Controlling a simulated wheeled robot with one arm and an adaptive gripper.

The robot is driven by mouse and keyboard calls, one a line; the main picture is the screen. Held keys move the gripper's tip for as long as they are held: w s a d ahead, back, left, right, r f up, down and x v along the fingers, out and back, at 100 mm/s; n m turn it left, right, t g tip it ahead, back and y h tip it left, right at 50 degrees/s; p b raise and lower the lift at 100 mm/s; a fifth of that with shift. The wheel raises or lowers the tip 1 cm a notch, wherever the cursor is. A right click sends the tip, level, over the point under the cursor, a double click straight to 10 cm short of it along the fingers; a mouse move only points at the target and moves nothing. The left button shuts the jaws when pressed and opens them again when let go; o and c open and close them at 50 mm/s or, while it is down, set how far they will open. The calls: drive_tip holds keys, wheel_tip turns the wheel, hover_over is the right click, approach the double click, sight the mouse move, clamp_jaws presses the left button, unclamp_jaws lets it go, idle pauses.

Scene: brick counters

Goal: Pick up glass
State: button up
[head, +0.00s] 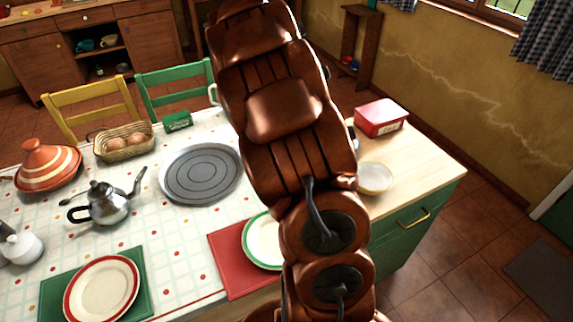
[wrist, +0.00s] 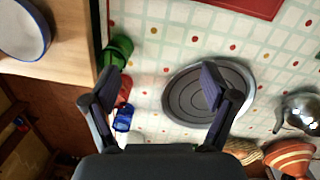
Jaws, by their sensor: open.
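In the wrist view, a green cup-like thing (wrist: 117,52) stands at the edge of the tiled top, near my left finger. A small red thing (wrist: 125,88) and a shiny blue thing (wrist: 123,117), perhaps glass, are beside that finger; I cannot tell which is the glass. My gripper (wrist: 158,86) is open and empty, its fingers spread above the tiled top. In the head view my arm hides the gripper and these things.
A grey round tray (head: 201,173), steel kettle (head: 106,205), egg basket (head: 124,141) and striped tagine (head: 47,165) stand left of my arm. A bowl (head: 375,178) and red box (head: 381,118) stand on the wooden top. Plates lie on a red mat (head: 226,265) and green mat (head: 58,295).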

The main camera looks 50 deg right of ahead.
drive_tip(key=w+d+f+n, duration=0.1)
drive_tip(key=w+d+f, duration=0.1)
drive_tip(key=d+f, duration=0.3)
drive_tip(key=w+d+f, duration=0.2)
drive_tip(key=d, duration=0.5)
drive_tip(key=shift+t, duration=0.3)
drive_tip(key=f+p, duration=0.1)
drive_tip(key=f, duration=0.1)
drive_tip(key=f+p, duration=0.2)
drive_tip(key=a+f+p, duration=0.1)
drive_tip(key=f, duration=0.2)
drive_tip(key=shift+s, duration=0.15)
drive_tip(key=shift+d+f, duration=0.1)
drive_tip(key=shift+f, duration=0.45)
drive_tip(key=c, duration=1.4)
